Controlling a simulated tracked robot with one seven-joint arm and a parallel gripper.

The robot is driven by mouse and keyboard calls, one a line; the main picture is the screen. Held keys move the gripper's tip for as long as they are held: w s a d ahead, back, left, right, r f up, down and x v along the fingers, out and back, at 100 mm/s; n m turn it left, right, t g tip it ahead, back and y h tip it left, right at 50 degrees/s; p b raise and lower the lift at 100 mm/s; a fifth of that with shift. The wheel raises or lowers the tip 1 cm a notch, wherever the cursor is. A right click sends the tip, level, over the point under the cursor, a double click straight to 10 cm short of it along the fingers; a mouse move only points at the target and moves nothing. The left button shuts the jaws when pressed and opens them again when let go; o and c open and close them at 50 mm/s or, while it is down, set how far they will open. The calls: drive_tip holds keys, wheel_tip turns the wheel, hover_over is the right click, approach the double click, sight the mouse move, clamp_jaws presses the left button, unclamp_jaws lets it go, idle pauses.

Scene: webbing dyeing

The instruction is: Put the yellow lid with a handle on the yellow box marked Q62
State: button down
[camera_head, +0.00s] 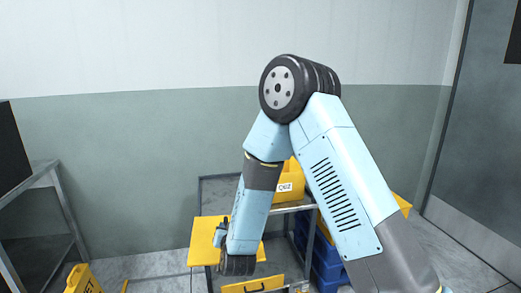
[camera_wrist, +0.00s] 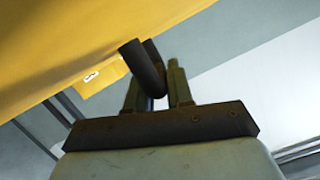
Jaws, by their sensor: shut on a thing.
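The yellow lid (camera_head: 203,250) is a flat panel left of my lower arm in the head view, partly hidden by my wrist. In the wrist view the lid (camera_wrist: 70,32) fills the upper left, and its dark handle (camera_wrist: 142,66) lies between my fingers. My gripper (camera_wrist: 160,82) is shut on this handle. The fingers are mostly hidden in the head view. The yellow box (camera_head: 289,178) has a white label that seems to read Q62. It stands on a grey metal cart behind and right of the lid, partly covered by my arm. A labelled yellow surface (camera_wrist: 100,88) also shows beyond the lid.
Blue crates (camera_head: 326,262) are stacked right of the cart (camera_head: 218,186), partly behind my arm. Another yellow piece with a dark handle (camera_head: 240,288) is at the bottom. A yellow sign-like object (camera_head: 80,279) and a metal frame (camera_head: 62,190) are at left.

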drive_tip(key=w+d+f+m+h, duration=0.1)
drive_tip(key=w+d+f, duration=0.15)
drive_tip(key=d, duration=0.85)
drive_tip(key=w+d+f+m+h, duration=0.15)
drive_tip(key=w+d, duration=0.25)
drive_tip(key=d, duration=0.8)
drive_tip(key=w+d+f+m+h, duration=0.1)
drive_tip(key=w+d+f+h, duration=0.15)
drive_tip(key=d, duration=0.85)
drive_tip(key=s+f, duration=0.5)
drive_tip(key=f, duration=0.1)
drive_tip(key=shift+s+d+f+y, duration=0.2)
drive_tip(key=shift+d+f+y, duration=0.1)
drive_tip(key=shift+d, duration=0.15)
